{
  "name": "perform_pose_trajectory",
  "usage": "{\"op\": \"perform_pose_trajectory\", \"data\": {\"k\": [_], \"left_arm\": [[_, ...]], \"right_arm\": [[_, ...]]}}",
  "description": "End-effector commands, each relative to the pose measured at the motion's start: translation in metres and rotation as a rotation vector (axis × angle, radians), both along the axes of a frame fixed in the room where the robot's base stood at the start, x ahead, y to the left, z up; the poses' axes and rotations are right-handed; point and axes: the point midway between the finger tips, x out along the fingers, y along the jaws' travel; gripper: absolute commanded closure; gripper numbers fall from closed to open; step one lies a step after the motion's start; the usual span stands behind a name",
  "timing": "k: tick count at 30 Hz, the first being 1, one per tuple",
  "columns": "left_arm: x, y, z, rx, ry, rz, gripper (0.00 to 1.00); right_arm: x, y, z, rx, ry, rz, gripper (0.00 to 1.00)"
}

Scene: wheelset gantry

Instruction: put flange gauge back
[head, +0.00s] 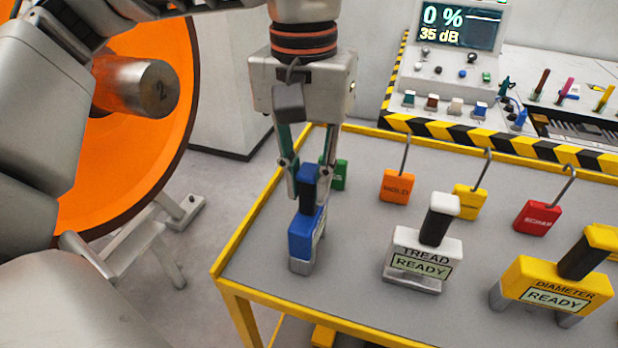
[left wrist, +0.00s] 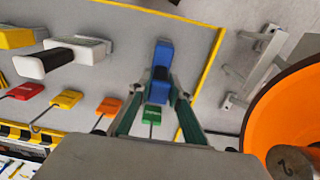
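The fingers look spread, with gaps beside the handle in the left wrist view (left wrist: 158,92). My right gripper is in neither view.
A white TREAD gauge (head: 425,252) and a yellow DIAMETER gauge (head: 548,285) stand to the right. Green (head: 340,175), orange (head: 397,186), yellow (head: 468,202) and red (head: 537,217) hooked tags lie behind. An orange wheel (head: 120,150) stands left of the table.

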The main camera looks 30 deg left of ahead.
Motion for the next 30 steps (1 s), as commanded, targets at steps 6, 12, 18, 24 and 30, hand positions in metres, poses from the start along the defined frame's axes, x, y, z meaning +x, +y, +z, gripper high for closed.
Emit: {"op": "perform_pose_trajectory", "data": {"k": [6, 12, 18, 24, 30], "left_arm": [[0.0, 0.0, 0.0, 0.0, 0.001, 0.0, 0.67], [0.0, 0.0, 0.002, 0.0, -0.001, 0.0, 0.67], [0.0, 0.0, 0.028, -0.001, -0.008, 0.001, 0.67], [-0.001, 0.0, 0.072, 0.0, -0.01, 0.002, 0.67], [-0.002, 0.001, 0.105, 0.0, -0.007, 0.001, 0.67]], "right_arm": [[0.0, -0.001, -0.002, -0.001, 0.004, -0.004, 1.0], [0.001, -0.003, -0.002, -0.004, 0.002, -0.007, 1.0], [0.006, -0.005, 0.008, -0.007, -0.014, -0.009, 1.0], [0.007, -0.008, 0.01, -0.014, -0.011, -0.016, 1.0], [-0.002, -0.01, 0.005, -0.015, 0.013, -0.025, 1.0]]}}
